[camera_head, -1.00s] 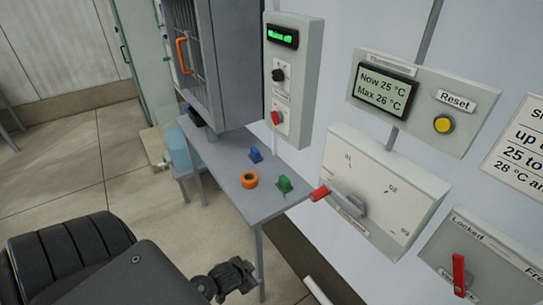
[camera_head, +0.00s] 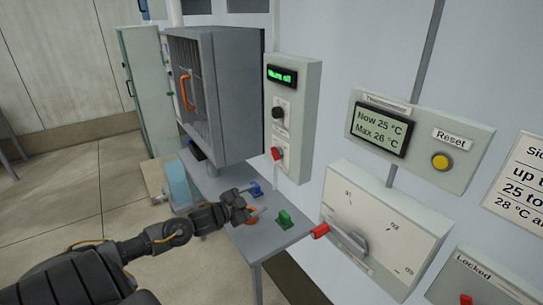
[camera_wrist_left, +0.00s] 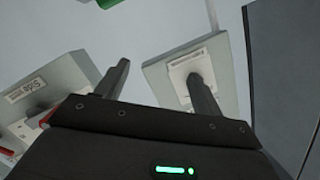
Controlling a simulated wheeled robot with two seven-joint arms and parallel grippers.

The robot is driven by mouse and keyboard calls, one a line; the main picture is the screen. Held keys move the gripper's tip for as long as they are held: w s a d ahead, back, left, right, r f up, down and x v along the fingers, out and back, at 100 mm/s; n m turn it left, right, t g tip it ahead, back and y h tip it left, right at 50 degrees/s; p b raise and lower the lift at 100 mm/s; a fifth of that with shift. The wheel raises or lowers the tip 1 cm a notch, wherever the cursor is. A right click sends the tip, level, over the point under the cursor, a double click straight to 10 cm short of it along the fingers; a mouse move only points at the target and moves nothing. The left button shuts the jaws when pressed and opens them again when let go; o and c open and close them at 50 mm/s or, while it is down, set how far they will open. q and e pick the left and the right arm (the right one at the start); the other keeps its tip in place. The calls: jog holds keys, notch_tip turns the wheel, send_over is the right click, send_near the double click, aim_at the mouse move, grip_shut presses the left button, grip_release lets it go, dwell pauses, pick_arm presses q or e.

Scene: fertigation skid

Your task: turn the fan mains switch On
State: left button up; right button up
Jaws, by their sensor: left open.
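The tall grey control box (camera_head: 306,120) hangs on the wall beside the caged cabinet. Its green display (camera_head: 282,76) seems to read "Mains off". Below it are a black knob (camera_head: 278,112) and a red switch (camera_head: 277,153); their labels are too small to read. My left gripper (camera_head: 258,201) is open and empty over the small table, below and left of the red switch and apart from it. In the left wrist view its fingers (camera_wrist_left: 158,72) stand apart before grey boxes with pale label plates. My right gripper is not in view.
The grey table (camera_head: 258,240) carries blue, orange and green pieces, including a green block (camera_head: 284,219). The caged cabinet (camera_head: 232,95) stands left.

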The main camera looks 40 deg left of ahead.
aim_at(273, 154)
pick_arm(q)
jog(key=w+a+r+m+t+h, duration=0.1)
jog(key=w+a+r+m+h, duration=0.25)
jog(key=a+r, duration=0.45)
jog(key=w+d+p, duration=0.1)
jog(key=w, duration=0.1)
jog(key=w+d+r+p, duration=0.1)
jog(key=w+d, duration=0.1)
jog(key=w, duration=0.1)
jog(key=w+d+r, duration=0.1)
jog(key=w, duration=0.2)
jog(key=shift+w+d+r+p, duration=0.15)
jog(key=shift+d+r+p, duration=0.15)
jog(key=shift+p, duration=0.1)
jog(key=shift+x, duration=0.8)
jog(key=shift+f, duration=0.2)
